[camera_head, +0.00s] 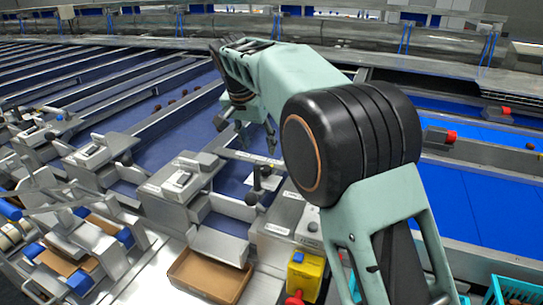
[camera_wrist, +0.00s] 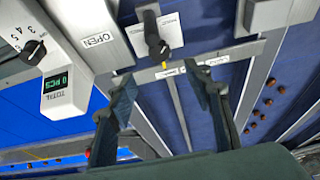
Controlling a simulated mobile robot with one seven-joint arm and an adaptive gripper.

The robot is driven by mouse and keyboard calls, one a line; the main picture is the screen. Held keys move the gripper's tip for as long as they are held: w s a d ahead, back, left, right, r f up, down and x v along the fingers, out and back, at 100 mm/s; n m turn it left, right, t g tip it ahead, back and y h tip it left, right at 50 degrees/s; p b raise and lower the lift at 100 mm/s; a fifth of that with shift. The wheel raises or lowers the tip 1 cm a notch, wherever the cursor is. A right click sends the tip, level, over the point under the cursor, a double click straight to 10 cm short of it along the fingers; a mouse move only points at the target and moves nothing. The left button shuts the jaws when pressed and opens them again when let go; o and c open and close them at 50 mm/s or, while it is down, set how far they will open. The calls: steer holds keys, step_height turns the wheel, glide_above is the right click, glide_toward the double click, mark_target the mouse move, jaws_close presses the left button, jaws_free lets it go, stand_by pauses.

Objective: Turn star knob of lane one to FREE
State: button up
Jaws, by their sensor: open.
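My gripper (camera_wrist: 160,74) is open and empty, its two fingers spread apart in the wrist view. Just beyond the fingertips is a black knob with a lever-like grip (camera_wrist: 155,38), in front of a white label (camera_wrist: 172,30) whose print is too small to read. The knob stands apart from both fingers. Whether it is star-shaped, and which lane it serves, I cannot tell. In the head view my gripper (camera_head: 256,138) hangs above the lane machinery, with black knobs (camera_head: 252,198) below it.
A numbered dial (camera_wrist: 34,50), a counter display (camera_wrist: 58,83) and a housing marked OPEN (camera_wrist: 97,40) are left of the knob. Loose dates (camera_wrist: 262,108) lie on the blue lane at right. A cardboard box (camera_head: 207,277) and a yellow box with a red button (camera_head: 305,277) are nearby.

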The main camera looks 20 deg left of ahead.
mark_target(265, 168)
steer(key=p+x, duration=0.1)
steer(key=x, duration=0.9)
steer(key=shift+f, duration=0.4)
steer(key=shift+c, duration=0.2)
steer(key=c, duration=1.1)
steer(key=shift+n, duration=0.3)
steer(key=shift+d+n+y+b, duration=0.15)
steer(key=shift+n+y+b, duration=0.5)
steer(key=shift+n, duration=0.55)
steer(key=shift+n+g+y, duration=0.3)
steer(key=shift+n+y, duration=0.45)
steer(key=shift+n, duration=1.45)
